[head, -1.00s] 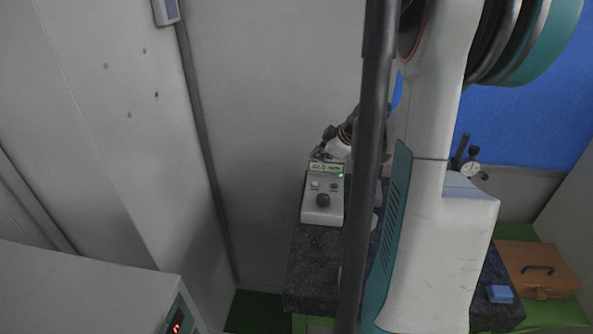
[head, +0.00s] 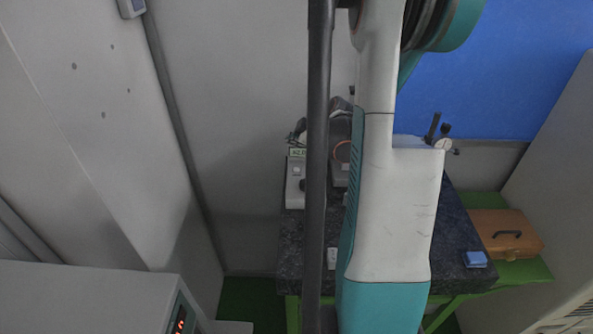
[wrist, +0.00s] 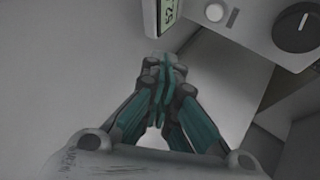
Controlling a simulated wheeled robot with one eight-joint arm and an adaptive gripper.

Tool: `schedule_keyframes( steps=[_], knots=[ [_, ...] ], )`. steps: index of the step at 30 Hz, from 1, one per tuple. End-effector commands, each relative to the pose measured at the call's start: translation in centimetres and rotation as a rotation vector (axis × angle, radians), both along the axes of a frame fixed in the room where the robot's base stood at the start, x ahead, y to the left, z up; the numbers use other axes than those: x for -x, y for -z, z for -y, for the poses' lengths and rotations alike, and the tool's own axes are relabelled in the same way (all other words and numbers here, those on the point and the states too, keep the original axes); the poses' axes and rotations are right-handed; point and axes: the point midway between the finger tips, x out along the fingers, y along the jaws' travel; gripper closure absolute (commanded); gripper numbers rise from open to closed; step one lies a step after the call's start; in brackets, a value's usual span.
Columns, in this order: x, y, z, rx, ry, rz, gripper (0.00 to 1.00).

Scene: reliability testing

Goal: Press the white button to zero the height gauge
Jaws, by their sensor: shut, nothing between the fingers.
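The height gauge is a light grey box (head: 294,190) on the dark stone table in the head view. It has a lit display (head: 298,152); the pole and arm hide its right part. In the wrist view its face fills the upper right, with a green-lit display (wrist: 168,14), a round white button (wrist: 214,12) and a large black knob (wrist: 297,27). My gripper (wrist: 163,62) is shut and empty. In the picture its fingertips are below and left of the white button, near the box's lower left edge. I cannot tell whether they touch the box.
A dark stone table (head: 455,225) on green legs bears a small blue block (head: 475,259). A brown case (head: 505,234) is at its right. A grey cabinet with a red readout (head: 100,297) stands at the lower left. A dial indicator (head: 442,143) shows behind my arm.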

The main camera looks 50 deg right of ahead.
Motion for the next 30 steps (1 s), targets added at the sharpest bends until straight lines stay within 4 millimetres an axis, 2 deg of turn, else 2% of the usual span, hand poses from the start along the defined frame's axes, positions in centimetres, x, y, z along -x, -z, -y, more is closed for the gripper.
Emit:
schedule_keyframes(
  steps=[15,18,30],
  knots=[
    [0.0,6.8,0.0,0.0,0.0,0.0,1.0],
    [0.0,7.6,0.0,0.0,0.0,0.0,1.0],
    [0.0,7.9,0.0,0.0,0.0,0.0,1.0]
  ],
)
